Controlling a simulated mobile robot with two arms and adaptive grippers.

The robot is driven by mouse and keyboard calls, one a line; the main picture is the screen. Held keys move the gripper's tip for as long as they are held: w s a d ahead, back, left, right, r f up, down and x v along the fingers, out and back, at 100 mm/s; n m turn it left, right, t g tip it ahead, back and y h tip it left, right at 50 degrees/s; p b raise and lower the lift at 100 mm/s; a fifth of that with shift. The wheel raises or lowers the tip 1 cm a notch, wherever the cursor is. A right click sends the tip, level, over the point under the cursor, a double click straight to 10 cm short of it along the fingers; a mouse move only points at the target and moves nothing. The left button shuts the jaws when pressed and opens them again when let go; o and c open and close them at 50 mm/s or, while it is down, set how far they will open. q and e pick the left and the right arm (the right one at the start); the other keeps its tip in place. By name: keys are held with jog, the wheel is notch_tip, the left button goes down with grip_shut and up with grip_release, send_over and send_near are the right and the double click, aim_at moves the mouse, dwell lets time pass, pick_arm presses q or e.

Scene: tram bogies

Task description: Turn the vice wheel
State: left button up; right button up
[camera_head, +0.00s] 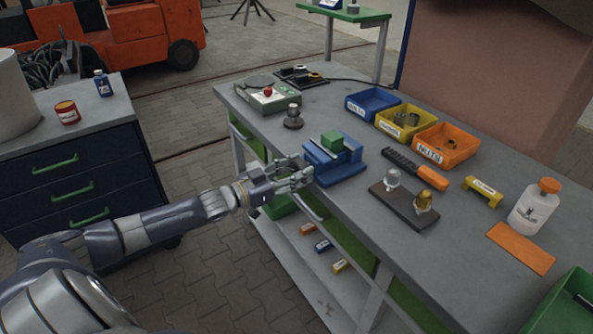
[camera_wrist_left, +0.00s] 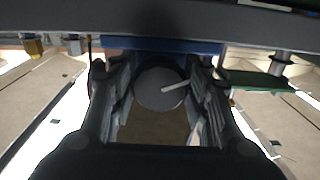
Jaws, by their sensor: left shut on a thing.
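The blue vice (camera_head: 338,170) stands at the near edge of the grey workbench, with a green block (camera_head: 332,140) between its jaws. My left gripper (camera_head: 303,176) reaches in from the left to the vice's near side. In the left wrist view, the round grey vice wheel (camera_wrist_left: 158,90) sits between the two dark fingers of the left gripper (camera_wrist_left: 160,95), which are closed on its sides. A pale bar crosses the wheel's face, pointing right and slightly up. My right gripper is not in view.
A dark drawer cabinet (camera_head: 75,185) stands left. Paved floor lies between.

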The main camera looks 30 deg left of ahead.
pick_arm(q)
jog(key=shift+m, duration=0.4)
jog(key=m, duration=0.5)
jog(key=shift+a+m+p, duration=0.1)
jog(key=shift+m+p, duration=0.2)
jog(key=shift+p, duration=0.1)
jog(key=m, duration=0.5)
jog(key=shift+w+r, duration=0.1)
jog(key=shift+m, duration=0.4)
jog(key=o, duration=1.1)
jog(key=shift+c, duration=0.2)
jog(key=shift+a, duration=0.1)
jog(key=v, duration=1.2)
